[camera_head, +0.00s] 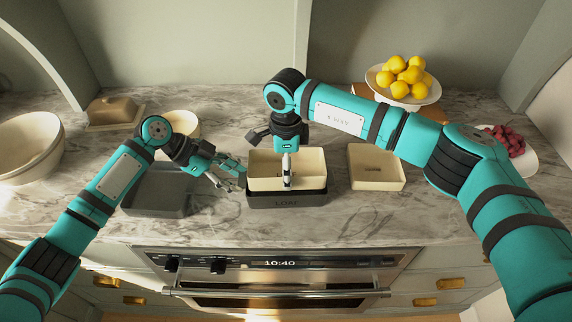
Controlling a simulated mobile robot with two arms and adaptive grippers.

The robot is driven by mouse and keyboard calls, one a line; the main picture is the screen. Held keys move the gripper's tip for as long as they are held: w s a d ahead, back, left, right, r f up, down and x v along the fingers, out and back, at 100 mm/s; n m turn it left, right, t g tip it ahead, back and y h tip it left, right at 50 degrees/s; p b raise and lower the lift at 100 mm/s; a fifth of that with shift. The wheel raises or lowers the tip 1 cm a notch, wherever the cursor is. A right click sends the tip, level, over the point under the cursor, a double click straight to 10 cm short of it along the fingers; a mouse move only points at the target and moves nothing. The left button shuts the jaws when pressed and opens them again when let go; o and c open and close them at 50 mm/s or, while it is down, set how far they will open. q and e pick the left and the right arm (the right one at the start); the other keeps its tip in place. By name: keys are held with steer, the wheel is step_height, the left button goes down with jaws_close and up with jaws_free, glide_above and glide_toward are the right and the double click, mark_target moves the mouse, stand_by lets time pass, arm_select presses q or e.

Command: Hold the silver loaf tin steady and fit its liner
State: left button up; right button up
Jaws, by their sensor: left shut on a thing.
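The loaf tin (287,201), dark grey rather than silver here and marked LOAF, stands on the counter at the centre. A cream liner (262,184) sits in its mouth, with its upper walls showing above the tin's rim. How deep it sits is hidden. My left gripper (240,180) is shut on the tin's left edge. My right gripper (287,182) points straight down at the liner's front wall, with its tips overlapping that wall. It is seen edge-on, so its grip is unclear.
A grey tray (152,203) lies on the left, partly under my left arm. A square cream container (376,178) stands right of the tin. Behind are a butter dish (113,111), a round bowl (180,122) and a lemon stand (402,91). The counter's front edge is close.

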steer(key=shift+f, duration=0.95)
steer(key=o, duration=0.5)
stand_by(0.7)
steer(key=shift+r, duration=4.5)
